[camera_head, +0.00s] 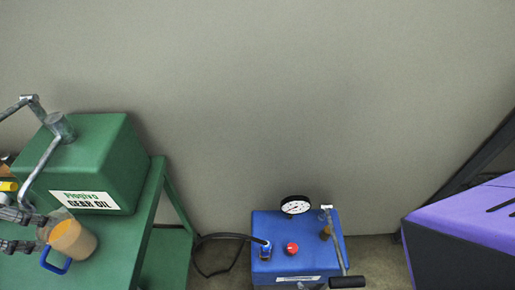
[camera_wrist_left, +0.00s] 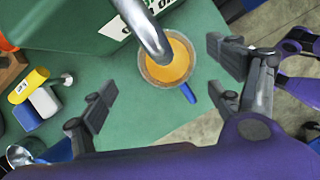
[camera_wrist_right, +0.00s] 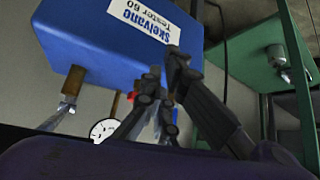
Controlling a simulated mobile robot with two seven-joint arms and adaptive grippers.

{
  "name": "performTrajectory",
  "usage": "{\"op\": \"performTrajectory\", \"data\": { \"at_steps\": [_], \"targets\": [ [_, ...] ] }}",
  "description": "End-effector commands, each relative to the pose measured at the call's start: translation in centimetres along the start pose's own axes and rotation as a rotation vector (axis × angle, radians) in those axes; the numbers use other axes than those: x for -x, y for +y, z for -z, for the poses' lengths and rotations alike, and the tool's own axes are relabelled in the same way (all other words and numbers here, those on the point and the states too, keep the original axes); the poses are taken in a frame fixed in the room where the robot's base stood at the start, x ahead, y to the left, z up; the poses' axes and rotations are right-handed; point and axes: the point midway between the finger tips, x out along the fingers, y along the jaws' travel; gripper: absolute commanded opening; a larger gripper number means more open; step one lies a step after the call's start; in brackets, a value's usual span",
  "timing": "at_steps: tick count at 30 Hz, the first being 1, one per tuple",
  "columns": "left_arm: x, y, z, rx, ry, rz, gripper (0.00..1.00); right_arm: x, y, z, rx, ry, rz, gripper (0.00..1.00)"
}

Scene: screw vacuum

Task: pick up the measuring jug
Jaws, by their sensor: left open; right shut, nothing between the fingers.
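The measuring jug (camera_head: 75,239) is clear, holds orange-brown liquid and has a blue handle. It stands on the green bench in front of the green gear oil tank. In the left wrist view the jug (camera_wrist_left: 166,72) lies ahead between the spread fingers, partly hidden by the grey spout pipe. My left gripper (camera_head: 41,233) is open at the jug's left side in the head view; I cannot tell whether a finger touches it. It also shows in the left wrist view (camera_wrist_left: 162,88). My right gripper (camera_wrist_right: 164,78) is shut and empty near the blue tester box.
The gear oil tank (camera_head: 95,155) has a bent metal pipe (camera_head: 42,165) close to my left gripper. Yellow, white and blue items (camera_wrist_left: 35,98) lie at the bench's left. The blue tester box (camera_head: 310,238) with gauge and lever stands right of the bench, a black hose between them.

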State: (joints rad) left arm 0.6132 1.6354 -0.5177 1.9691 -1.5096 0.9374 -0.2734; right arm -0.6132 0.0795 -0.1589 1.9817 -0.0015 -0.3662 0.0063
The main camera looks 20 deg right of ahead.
Motion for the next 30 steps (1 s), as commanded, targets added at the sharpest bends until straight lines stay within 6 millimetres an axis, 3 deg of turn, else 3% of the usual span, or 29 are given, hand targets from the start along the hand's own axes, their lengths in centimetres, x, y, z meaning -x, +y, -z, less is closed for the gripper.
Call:
{"op": "performTrajectory", "data": {
  "at_steps": [15,24,30],
  "targets": [
    [-6.6,-0.4,0.6,0.002,-0.001,0.002,0.84,0.3,-0.2,0.1,0.006,-0.005,0.008,0.0],
    [-7.3,-0.4,0.7,0.001,0.0,0.001,0.84,0.2,-0.4,0.2,0.006,-0.003,0.011,0.0],
    [-7.3,-0.4,0.7,0.002,0.0,0.001,0.6,0.2,-0.5,0.3,0.003,-0.002,0.01,0.0]
  ]
}}
